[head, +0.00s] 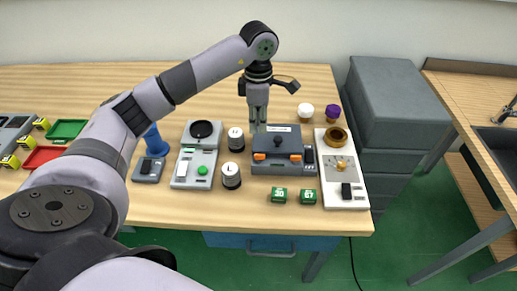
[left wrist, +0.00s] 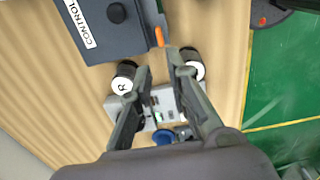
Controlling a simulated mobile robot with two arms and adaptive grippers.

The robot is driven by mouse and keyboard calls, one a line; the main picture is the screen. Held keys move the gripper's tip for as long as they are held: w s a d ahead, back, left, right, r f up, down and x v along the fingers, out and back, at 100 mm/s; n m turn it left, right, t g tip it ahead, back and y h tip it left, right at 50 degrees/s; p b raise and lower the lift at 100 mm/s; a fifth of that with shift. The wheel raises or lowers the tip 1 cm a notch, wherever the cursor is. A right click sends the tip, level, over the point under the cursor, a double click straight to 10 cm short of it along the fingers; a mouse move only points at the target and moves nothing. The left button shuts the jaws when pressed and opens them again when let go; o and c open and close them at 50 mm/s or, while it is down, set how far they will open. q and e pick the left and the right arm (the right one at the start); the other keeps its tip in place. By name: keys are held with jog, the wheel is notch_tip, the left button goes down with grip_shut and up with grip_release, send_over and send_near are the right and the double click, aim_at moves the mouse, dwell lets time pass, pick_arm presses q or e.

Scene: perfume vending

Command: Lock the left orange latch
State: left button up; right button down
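A dark grey control box (head: 281,168) stands on the table in the head view, with a black knob on its lid. The left orange latch (head: 259,156) and the right orange latch (head: 295,157) are at its front edge; I cannot tell whether either is locked. My left gripper (head: 258,129) points down at the box's back left corner, its fingers slightly apart and empty. In the left wrist view the box (left wrist: 130,42) is at the upper left. One orange latch (left wrist: 159,37) shows at its edge, just beyond the fingertips (left wrist: 160,62). My right gripper is not in view.
Two black jars with white lids (head: 236,139) (head: 231,176) stand left of the box. A grey scale (head: 187,182) is further left.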

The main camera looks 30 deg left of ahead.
aim_at(259, 154)
pick_arm(q)
notch_tip(259, 154, down, 12)
jog(key=p, duration=0.2)
jog(key=shift+p, duration=0.35)
grip_shut()
